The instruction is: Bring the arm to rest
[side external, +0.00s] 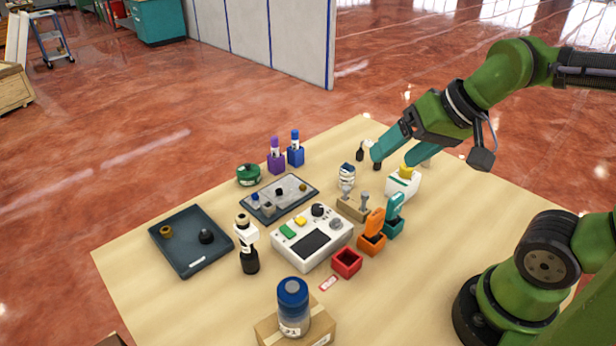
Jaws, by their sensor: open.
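My gripper (398,158) is at the end of the green arm, above the far right part of the table (140,287). Its teal fingers are apart, with nothing seen held between them. Just below it in the picture stands a white dispenser-like part (402,186) with a yellow piece (406,172) at its top. I cannot tell whether the fingers touch it. Small dark items (360,151) stand close to the left finger.
A white control box (310,240) is mid-table. Dark trays (190,250) lie left. Orange (373,232) and teal (394,215) holders stand right of the box, a red bin (347,262) in front. A blue-capped jar (293,305) stands on a carton. The table's right side has bare room.

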